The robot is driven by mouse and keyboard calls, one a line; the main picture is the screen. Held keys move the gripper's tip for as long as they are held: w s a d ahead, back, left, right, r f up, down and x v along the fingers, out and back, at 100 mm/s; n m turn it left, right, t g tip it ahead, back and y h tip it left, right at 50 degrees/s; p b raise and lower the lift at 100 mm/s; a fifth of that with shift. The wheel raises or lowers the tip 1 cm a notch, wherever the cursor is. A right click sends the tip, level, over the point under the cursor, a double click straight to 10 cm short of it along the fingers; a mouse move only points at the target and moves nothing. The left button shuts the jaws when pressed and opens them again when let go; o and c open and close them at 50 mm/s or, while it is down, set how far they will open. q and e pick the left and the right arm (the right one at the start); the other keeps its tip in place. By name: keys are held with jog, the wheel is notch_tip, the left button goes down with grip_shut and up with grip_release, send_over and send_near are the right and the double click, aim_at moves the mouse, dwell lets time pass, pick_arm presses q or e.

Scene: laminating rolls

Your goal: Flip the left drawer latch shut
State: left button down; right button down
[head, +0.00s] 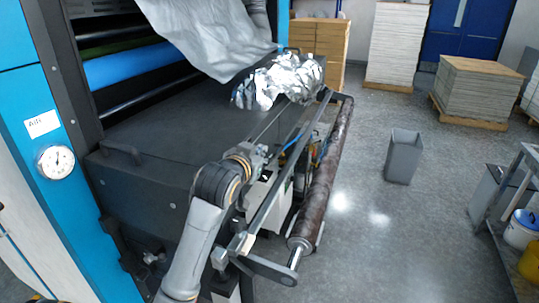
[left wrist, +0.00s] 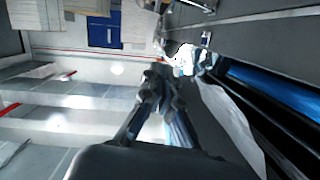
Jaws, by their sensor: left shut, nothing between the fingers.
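The dark grey drawer-like bed (head: 150,185) of the machine sticks out at the left of the head view, with a bar handle (head: 122,152) on its top left. I cannot make out the left drawer latch for certain. My left gripper (head: 266,152) is over the bed's front right edge, near the long rail, and looks shut. In the left wrist view its fingers (left wrist: 157,80) are together, with nothing between them. The arm hides part of the bed's front face. My right gripper is not in view.
A dark roller (head: 326,170) and a metal rail (head: 283,165) run along the bed's right side. Crumpled foil (head: 280,80) lies at the far end. A grey bin (head: 404,157) stands on open floor; pallet stacks (head: 478,88) stand behind.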

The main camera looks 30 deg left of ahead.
pick_arm(q)
jog(key=w+a+f+p, duration=0.3)
jog(key=w+f+p, duration=0.2)
jog(key=w, duration=0.4)
jog(key=shift+a+f+p, duration=0.15)
jog(key=shift+f+p, duration=0.15)
jog(key=shift+f, duration=0.4)
jog(key=shift+w, duration=0.15)
